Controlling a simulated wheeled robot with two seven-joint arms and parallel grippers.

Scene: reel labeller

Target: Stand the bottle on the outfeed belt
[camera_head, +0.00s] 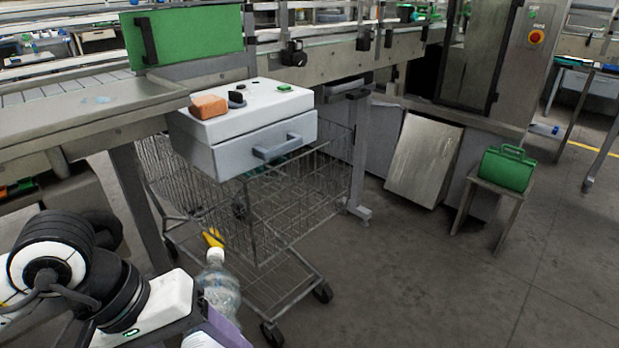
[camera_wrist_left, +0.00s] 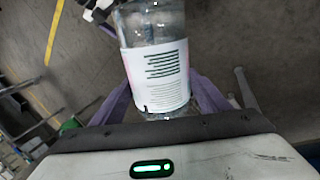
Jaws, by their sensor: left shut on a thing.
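The bottle (camera_head: 218,288) is clear plastic with a white cap, roughly upright and slightly tilted in the head view, at the lower left. In the left wrist view the bottle (camera_wrist_left: 157,70) shows a white label with dark print. My left gripper (camera_head: 212,328) has purple fingers, shut on the bottle, one on each side, and holds it off the floor in front of the wire cart. A grey conveyor (camera_head: 90,104) runs along the upper left; I cannot tell whether it is the outfeed belt. My right gripper is not in view.
A wire cart (camera_head: 280,200) stands beyond the bottle, with a white drawer box (camera_head: 255,115) above it carrying an orange block (camera_head: 208,106). A grey panel (camera_head: 424,160) leans near the machine. A green case (camera_head: 507,167) sits on a stool.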

